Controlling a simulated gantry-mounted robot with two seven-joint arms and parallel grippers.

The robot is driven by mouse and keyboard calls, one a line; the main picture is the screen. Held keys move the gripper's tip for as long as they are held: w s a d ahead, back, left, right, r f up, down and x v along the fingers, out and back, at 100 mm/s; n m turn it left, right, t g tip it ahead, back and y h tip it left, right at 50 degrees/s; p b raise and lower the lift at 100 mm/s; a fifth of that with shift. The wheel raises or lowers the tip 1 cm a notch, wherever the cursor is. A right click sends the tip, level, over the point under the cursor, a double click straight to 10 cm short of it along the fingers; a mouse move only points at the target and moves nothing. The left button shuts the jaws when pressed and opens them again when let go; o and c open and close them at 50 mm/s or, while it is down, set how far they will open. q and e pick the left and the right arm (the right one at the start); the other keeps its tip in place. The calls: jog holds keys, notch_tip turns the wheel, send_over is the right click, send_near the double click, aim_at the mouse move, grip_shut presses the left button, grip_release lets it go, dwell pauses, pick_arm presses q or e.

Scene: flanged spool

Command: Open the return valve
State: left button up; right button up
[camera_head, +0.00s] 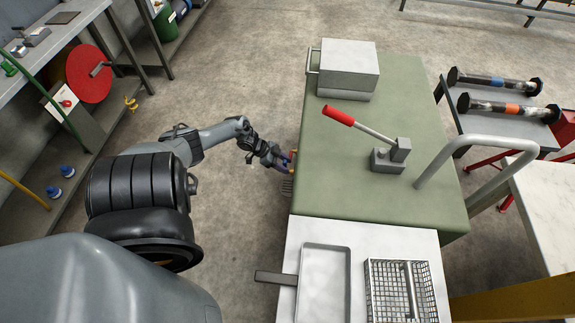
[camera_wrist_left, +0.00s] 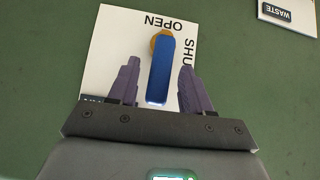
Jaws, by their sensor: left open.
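A blue valve lever (camera_wrist_left: 161,72) on a brass pivot (camera_wrist_left: 154,40) shows in the left wrist view, in front of a white plate (camera_wrist_left: 118,40) marked OPEN and, partly hidden, SHU. The lever runs from the pivot down toward my gripper. A dark name label (camera_wrist_left: 91,98) at the plate's lower left is mostly covered and cannot be read. My left gripper (camera_wrist_left: 158,72) is open, with one purple finger on each side of the lever and gaps between. In the head view my left gripper (camera_head: 284,165) is at the left side of the green-topped cabinet (camera_head: 320,185). My right gripper is out of view.
A second plate with a WASTE label (camera_wrist_left: 275,11) is at upper right in the wrist view. The cabinet top carries a grey box (camera_head: 349,68) and a red-handled lever (camera_head: 340,116). A bench with a tray (camera_head: 323,249) and wire basket (camera_head: 400,292) adjoins. Floor left is open.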

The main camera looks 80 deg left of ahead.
pick_arm(q)
jog(key=p+v, duration=0.3)
jog(key=v, duration=0.5)
jog(key=shift+s, duration=0.1)
